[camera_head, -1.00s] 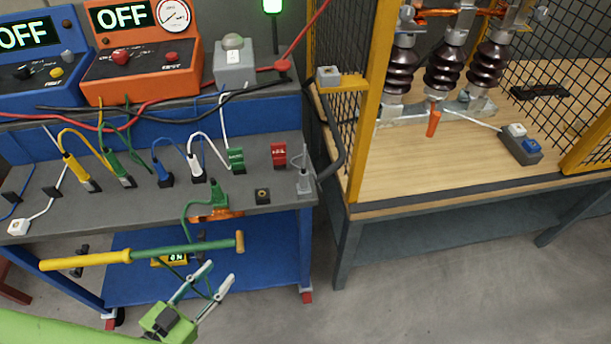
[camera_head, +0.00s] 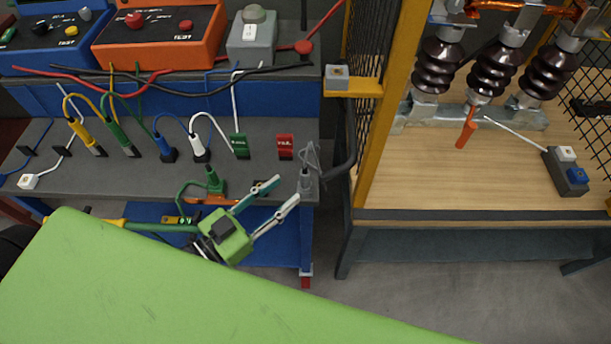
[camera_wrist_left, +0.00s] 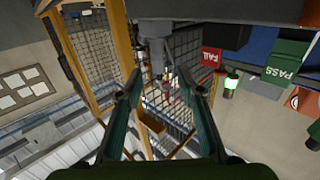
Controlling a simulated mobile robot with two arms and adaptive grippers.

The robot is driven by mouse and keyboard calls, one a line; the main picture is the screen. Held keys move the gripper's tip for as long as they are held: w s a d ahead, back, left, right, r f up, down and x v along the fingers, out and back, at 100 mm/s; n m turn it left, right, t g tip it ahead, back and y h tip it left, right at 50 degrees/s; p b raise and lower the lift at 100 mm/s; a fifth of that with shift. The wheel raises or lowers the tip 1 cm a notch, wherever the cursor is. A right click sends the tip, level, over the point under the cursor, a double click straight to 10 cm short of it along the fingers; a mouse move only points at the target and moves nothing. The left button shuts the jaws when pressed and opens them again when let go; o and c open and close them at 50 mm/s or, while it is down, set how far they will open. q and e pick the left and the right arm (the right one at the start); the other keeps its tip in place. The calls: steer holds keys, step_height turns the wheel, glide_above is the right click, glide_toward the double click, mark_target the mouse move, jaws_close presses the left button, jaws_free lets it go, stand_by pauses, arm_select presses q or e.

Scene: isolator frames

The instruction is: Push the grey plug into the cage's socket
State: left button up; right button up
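The cage's socket (camera_head: 337,79) is a small grey box on a yellow bracket at the cage's left post. My left gripper (camera_head: 287,193) is open and empty, its fingertips just left of the plug. In the left wrist view, the grey plug (camera_wrist_left: 156,55) shows ahead between the open fingers (camera_wrist_left: 160,84); I cannot tell whether they touch it. My right gripper is not in view.
The blue bench's shelf (camera_head: 75,181) holds several coloured plugs and a red FAIL block (camera_head: 285,146). Inside the cage, brown insulators (camera_head: 492,70) stand on a wooden table (camera_head: 450,185).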

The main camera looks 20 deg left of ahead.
mark_target(301, 180)
arm_select(q)
steer(key=p+x, duration=0.1)
steer(key=x, duration=0.5)
steer(key=shift+w+d, duration=0.15)
steer(key=shift+d, duration=0.1)
steer(key=shift+w+d+f, duration=0.1)
steer(key=shift+w+d, duration=0.1)
steer(key=shift+w, duration=0.1)
steer(key=shift+w+f, duration=0.1)
jaws_close()
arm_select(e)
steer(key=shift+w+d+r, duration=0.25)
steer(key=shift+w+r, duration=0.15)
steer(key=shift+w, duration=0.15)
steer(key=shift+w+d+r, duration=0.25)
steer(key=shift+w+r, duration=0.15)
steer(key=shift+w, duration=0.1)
